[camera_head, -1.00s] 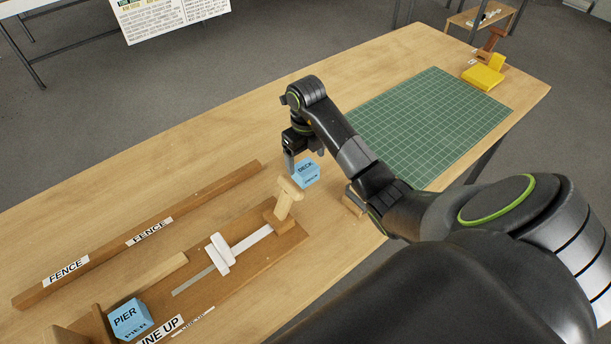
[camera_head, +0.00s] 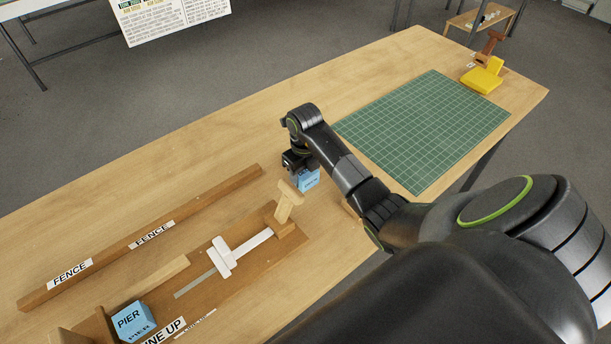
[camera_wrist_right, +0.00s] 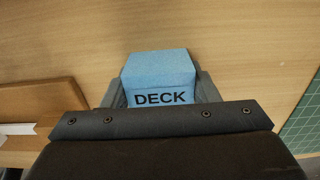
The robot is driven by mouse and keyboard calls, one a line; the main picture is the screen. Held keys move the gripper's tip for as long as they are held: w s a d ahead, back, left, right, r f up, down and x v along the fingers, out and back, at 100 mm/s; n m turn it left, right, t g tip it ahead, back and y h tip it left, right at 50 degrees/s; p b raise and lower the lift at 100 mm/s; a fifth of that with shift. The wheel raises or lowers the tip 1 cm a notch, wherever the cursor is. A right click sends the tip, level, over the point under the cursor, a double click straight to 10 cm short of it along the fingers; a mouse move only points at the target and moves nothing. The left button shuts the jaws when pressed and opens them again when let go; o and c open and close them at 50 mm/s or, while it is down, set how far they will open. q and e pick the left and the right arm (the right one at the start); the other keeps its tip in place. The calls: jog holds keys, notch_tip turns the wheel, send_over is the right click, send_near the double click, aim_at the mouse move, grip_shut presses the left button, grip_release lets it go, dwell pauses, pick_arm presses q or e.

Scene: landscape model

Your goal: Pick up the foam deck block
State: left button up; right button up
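The foam deck block (camera_head: 309,181) is light blue and stands on the wooden table, partly hidden by my right gripper (camera_head: 301,172). In the right wrist view the deck block (camera_wrist_right: 158,78) shows its DECK label toward the camera. The fingers of my right gripper (camera_wrist_right: 160,90) flank the block, one on each side. I see no clear gap between fingers and block, but cannot tell whether they grip it. My left gripper is not in view.
A wooden jig board with a white slider (camera_head: 222,256) and a light wooden handle (camera_head: 287,201) lies left of the block. A blue PIER block (camera_head: 131,318) and a FENCE strip (camera_head: 150,236) are further left. A green cutting mat (camera_head: 425,128) lies to the right.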

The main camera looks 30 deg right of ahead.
jog(key=shift+c, duration=1.4)
jog(key=shift+w+r, duration=0.1)
jog(key=shift+r, duration=0.3)
notch_tip(320, 180, up, 5)
jog(key=shift+r, duration=0.2)
notch_tip(320, 180, up, 3)
jog(key=shift+f+p, duration=0.1)
jog(key=shift+p, duration=0.6)
jog(key=shift+r+p, duration=0.55)
